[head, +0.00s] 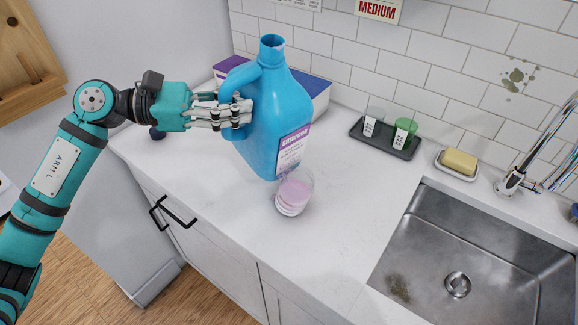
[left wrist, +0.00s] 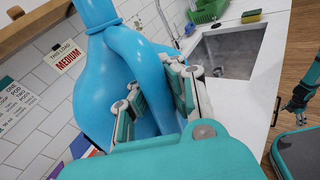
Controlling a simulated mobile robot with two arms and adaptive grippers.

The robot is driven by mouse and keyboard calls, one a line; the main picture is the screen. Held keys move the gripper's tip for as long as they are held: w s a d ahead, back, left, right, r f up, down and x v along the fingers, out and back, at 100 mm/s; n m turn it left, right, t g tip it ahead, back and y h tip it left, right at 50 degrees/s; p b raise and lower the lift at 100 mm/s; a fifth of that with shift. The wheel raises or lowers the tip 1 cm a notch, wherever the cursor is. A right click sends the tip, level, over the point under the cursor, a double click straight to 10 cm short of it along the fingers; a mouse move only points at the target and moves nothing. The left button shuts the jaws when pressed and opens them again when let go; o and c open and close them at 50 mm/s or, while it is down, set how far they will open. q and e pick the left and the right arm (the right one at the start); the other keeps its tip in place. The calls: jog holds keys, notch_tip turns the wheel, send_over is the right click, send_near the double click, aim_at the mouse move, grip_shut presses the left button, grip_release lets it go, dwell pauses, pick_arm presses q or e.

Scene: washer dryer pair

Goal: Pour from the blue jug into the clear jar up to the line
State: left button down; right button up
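The blue jug (head: 275,105) stands nearly upright over the counter, with its open mouth at the top and a white and purple label low on its side. I cannot tell whether its base touches the counter. My left gripper (head: 240,112) is closed around the jug's handle; in the left wrist view its fingers (left wrist: 158,100) sit on both sides of the blue handle (left wrist: 150,62). The clear jar (head: 294,192) stands on the counter just in front of the jug's base and holds pink liquid. Its line is too small to make out. My right gripper (left wrist: 298,102) shows small in the left wrist view, away from the jug.
A dark tray (head: 385,138) with a clear cup and a green cup stands by the tiled wall. A yellow sponge (head: 460,162) lies in a dish near the steel sink (head: 480,250). Counter right of the jar is clear.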

aim_at(224, 86)
pick_arm(q)
jog(key=r, duration=0.3)
jog(key=shift+s+d+r+n+g+h, duration=0.2)
jog(key=shift+s+d+n+g+h, duration=0.1)
jog(key=shift+n+h, duration=0.1)
jog(key=shift+s+d+r+n+h+b, duration=0.1)
jog(key=shift+d+r+n+h+b, duration=0.05)
jog(key=shift+r+n+h+b, duration=0.35)
jog(key=shift+r, duration=0.1)
